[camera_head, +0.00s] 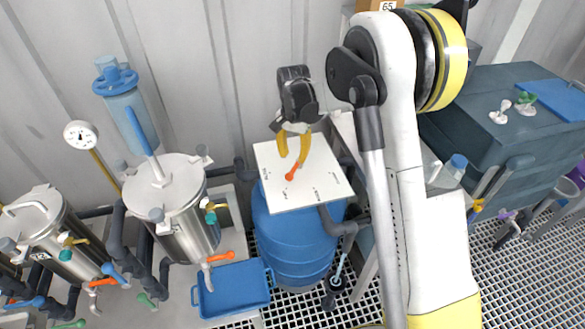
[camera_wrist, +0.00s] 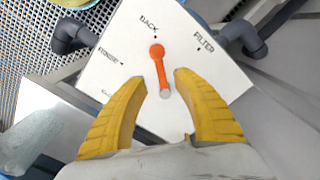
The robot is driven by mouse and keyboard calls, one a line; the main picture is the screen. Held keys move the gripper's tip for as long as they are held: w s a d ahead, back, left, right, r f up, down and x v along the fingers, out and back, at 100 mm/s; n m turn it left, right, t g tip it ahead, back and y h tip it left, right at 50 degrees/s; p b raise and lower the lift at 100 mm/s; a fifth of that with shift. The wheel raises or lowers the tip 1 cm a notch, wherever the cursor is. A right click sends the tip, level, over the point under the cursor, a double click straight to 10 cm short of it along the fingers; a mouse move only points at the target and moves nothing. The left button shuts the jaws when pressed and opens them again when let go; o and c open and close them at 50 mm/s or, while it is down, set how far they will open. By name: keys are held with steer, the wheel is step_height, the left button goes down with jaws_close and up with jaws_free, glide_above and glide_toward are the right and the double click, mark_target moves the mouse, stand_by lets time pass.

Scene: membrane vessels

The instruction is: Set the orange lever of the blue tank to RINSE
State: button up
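The blue tank (camera_head: 292,240) stands in the middle of the head view with a white square plate (camera_head: 328,185) on top. The orange lever (camera_head: 291,172) sits on this plate. In the wrist view the lever (camera_wrist: 158,62) points at the dot by the BACK label (camera_wrist: 149,27). The FILTER label (camera_wrist: 204,42) is to its right. Two more labels lie to the left, too small or cut off to read surely; I cannot pick out RINSE. My gripper (camera_head: 294,156) is open above the plate, its yellow fingers (camera_wrist: 160,82) on either side of the lever's pivot end, apart from the lever.
Steel vessels (camera_head: 180,200) with gauges and small valves stand to the left. A blue tray (camera_head: 233,290) lies in front of the tank. Grey pipes (camera_head: 337,223) run close beside the tank. A dark box-shaped tank (camera_head: 500,100) stands to the right.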

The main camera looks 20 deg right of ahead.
mark_target(293, 169)
step_height(293, 169, down, 6)
steer(key=shift+b, duration=0.8)
jaws_close()
